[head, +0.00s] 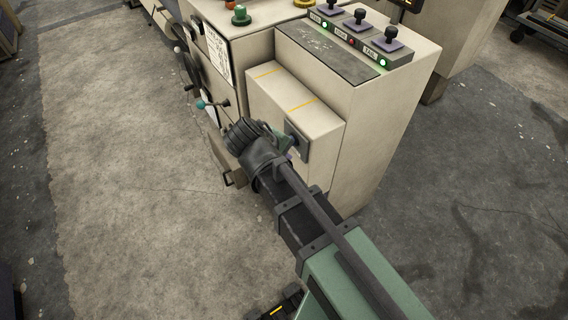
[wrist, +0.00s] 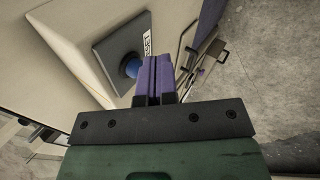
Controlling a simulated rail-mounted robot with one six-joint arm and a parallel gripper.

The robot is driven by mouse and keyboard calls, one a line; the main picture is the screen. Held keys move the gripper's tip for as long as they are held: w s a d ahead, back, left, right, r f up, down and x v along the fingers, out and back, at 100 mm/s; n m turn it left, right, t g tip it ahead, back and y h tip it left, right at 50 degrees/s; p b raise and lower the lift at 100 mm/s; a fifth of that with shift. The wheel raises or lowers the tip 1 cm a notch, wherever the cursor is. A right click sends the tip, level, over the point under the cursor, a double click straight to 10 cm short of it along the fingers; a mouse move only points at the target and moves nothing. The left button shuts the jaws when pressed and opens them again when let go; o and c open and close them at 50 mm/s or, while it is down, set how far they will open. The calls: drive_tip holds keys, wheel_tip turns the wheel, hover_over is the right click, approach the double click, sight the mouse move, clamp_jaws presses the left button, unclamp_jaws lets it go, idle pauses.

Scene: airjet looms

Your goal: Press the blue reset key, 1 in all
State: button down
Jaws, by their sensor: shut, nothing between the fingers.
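The blue reset key (wrist: 131,67) is a round button on a dark square plate (wrist: 108,52), beside a white label reading RESET (wrist: 148,43). My gripper (wrist: 159,62) has purple fingers held together with nothing between them. In the wrist view the fingertips are just right of the key and partly overlap its edge; I cannot tell if they touch it. In the head view the plate (head: 299,141) is on the side of a beige box, and my gripper (head: 290,156) is close below it, mostly hidden by my arm. The key cannot be made out there.
The beige loom cabinet (head: 375,130) has a top panel (head: 362,45) with several dark knobs and green and red lamps. Handwheels and a teal-knobbed lever (head: 201,104) are on its left side. Open concrete floor (head: 120,180) lies to the left.

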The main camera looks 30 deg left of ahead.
drive_tip(key=s+a+f+n+t+y+b, duration=0.1)
drive_tip(key=s+a+n+t+b, duration=0.1)
drive_tip(key=a, duration=0.6)
drive_tip(key=s+n+t, duration=0.1)
drive_tip(key=s+n, duration=0.1)
drive_tip(key=s, duration=0.1)
drive_tip(key=shift+a+f+b, duration=0.15)
drive_tip(key=shift+f+b, duration=0.25)
drive_tip(key=w+d, duration=0.4)
drive_tip(key=w, duration=0.3)
drive_tip(key=shift+w, duration=0.35)
drive_tip(key=shift+d, duration=0.15)
idle(0.8)
drive_tip(key=shift+w+d, duration=0.15)
drive_tip(key=shift+w, duration=0.2)
